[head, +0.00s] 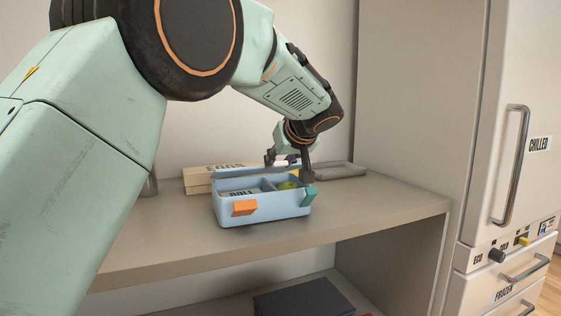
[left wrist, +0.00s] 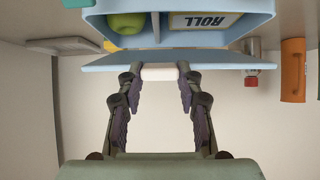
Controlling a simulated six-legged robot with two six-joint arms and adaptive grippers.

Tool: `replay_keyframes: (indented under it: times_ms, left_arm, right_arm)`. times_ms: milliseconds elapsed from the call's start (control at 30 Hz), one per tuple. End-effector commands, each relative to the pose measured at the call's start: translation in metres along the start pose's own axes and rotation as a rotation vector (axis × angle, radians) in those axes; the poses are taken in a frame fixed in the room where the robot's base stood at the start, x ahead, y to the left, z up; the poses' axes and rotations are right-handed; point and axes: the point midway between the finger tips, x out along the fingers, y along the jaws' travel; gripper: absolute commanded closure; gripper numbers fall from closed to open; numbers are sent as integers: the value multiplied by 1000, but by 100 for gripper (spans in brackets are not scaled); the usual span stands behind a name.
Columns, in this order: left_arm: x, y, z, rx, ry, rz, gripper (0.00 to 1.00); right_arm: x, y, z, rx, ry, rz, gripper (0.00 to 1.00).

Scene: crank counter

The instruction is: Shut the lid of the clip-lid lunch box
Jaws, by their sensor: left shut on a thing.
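The light blue lunch box (head: 278,211) stands on the counter, its lid (head: 240,172) raised at the back edge. An orange clip (head: 244,208) sticks out at its front and a teal clip (head: 308,197) at its right corner. Inside are a pack marked ROLL (head: 240,191) and a green round item (head: 288,185). My left gripper (head: 289,160) is behind the box, at the lid. In the left wrist view its fingers (left wrist: 160,88) are shut on a white tab (left wrist: 159,72) at the edge of the lid (left wrist: 215,62). My right gripper is not in view.
A cream box (head: 200,182) and a grey tray (head: 342,170) stand behind the lunch box. The counter (head: 390,205) is clear to the right. A dark box (head: 303,299) lies on the shelf below. A fridge (head: 500,200) stands at the right.

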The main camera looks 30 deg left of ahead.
Motion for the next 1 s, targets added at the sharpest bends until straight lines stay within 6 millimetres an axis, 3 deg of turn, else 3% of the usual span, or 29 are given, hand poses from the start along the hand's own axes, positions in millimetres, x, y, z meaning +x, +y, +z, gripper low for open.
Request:
replay_keyframes:
  times_ms: [100, 833, 867, 1000]
  left_arm:
    - [7, -2, 10, 1, -11, -6, 100]
    - [11, -1, 12, 0, -9, -5, 100]
    - [11, -1, 12, 1, -9, -5, 64]
    - [10, -1, 11, 1, -7, -4, 52]
  right_arm:
    - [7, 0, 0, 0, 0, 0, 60]
    - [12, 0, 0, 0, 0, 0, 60]
    - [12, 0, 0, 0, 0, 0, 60]
    - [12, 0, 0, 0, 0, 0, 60]
